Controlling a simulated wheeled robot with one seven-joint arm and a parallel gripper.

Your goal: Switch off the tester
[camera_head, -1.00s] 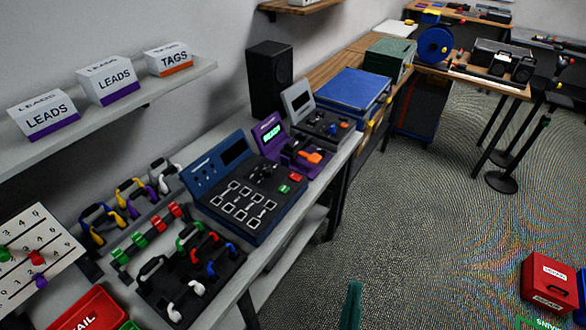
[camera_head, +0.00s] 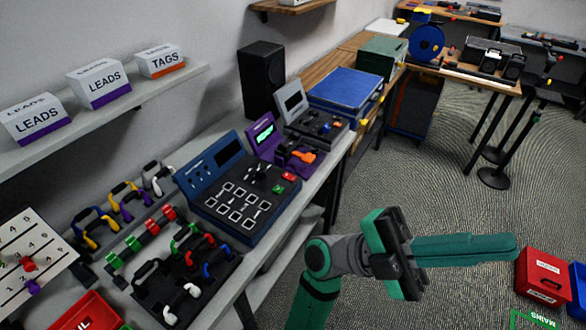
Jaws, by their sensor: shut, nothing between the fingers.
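A blue bench unit (camera_head: 238,205) with white square outlines, a dark screen (camera_head: 229,150), a red button (camera_head: 289,176) and a green button (camera_head: 277,189) stands on the bench. Behind it is a purple unit (camera_head: 262,138) with a lit green display and an orange part on its base. A grey unit (camera_head: 292,103) stands farther along. No readable label shows which one is the tester. My gripper (camera_head: 514,247) is shut and empty, pointing right over the floor, well away from the bench units.
Coloured leads lie in a black tray (camera_head: 150,300) and a rack at the near bench end. A shelf (camera_head: 190,78) holds labelled boxes above. A black speaker (camera_head: 261,80) stands by the wall. A red box (camera_head: 545,277) is at lower right, near my gripper in the picture.

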